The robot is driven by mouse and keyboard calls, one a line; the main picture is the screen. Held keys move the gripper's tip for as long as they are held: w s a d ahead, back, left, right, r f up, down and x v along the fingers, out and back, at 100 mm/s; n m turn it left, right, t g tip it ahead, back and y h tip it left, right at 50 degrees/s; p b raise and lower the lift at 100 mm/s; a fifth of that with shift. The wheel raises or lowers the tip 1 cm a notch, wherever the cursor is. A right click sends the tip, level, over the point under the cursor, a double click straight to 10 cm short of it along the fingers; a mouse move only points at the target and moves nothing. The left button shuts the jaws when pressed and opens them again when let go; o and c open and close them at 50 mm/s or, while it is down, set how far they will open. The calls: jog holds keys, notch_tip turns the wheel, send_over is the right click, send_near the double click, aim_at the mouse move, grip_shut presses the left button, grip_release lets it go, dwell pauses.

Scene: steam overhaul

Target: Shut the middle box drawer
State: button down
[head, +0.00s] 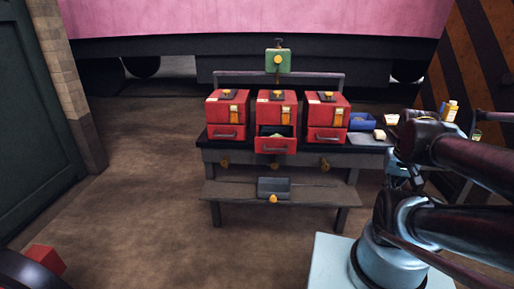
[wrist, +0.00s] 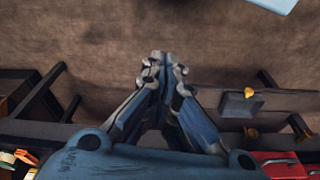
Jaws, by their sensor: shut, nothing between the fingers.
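Three red boxes stand in a row on a dark bench in the head view. The middle box (head: 276,108) has its drawer (head: 275,146) pulled out toward me, with its dark inside and something pale in it showing. The left box (head: 226,113) and the right box (head: 327,117) have their drawers flush. My gripper (wrist: 165,62) is shut and empty in the wrist view, over the floor and apart from the boxes. In the head view my arm stands right of the bench, well away from the middle drawer. Part of a red box (wrist: 284,168) shows at the wrist view's lower right.
The bench (head: 350,158) has a low shelf (head: 315,194) with a grey bin (head: 273,187) on it. A blue tray (head: 362,122) and small bottles (head: 450,111) stand right of the boxes. A green box (head: 278,61) is mounted above. Floor before the bench is clear.

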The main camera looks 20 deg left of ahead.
aim_at(256, 146)
jog(key=w+a+r+n, duration=0.4)
jog(key=w+a+n, duration=0.3)
jog(key=a+n, duration=0.25)
jog(key=w+a+r+n, duration=0.5)
jog(key=w+a+n, duration=0.2)
jog(key=a+n, duration=0.3)
jog(key=s+a+f+n+t+y, duration=0.1)
jog(key=a+f+n+t, duration=0.15)
jog(key=a+n, duration=2.15)
jog(key=w+a+f+m, duration=0.1)
jog(key=w+a+f, duration=0.1)
jog(key=f, duration=0.1)
jog(key=w+a+f+m, duration=0.2)
jog(key=f, duration=0.1)
jog(key=w+a+f+m, duration=0.2)
jog(key=f, duration=0.2)
jog(key=shift+a+g, duration=0.15)
jog(key=shift+g, duration=0.1)
jog(key=shift+w+a, duration=0.2)
jog(key=shift+w, duration=0.35)
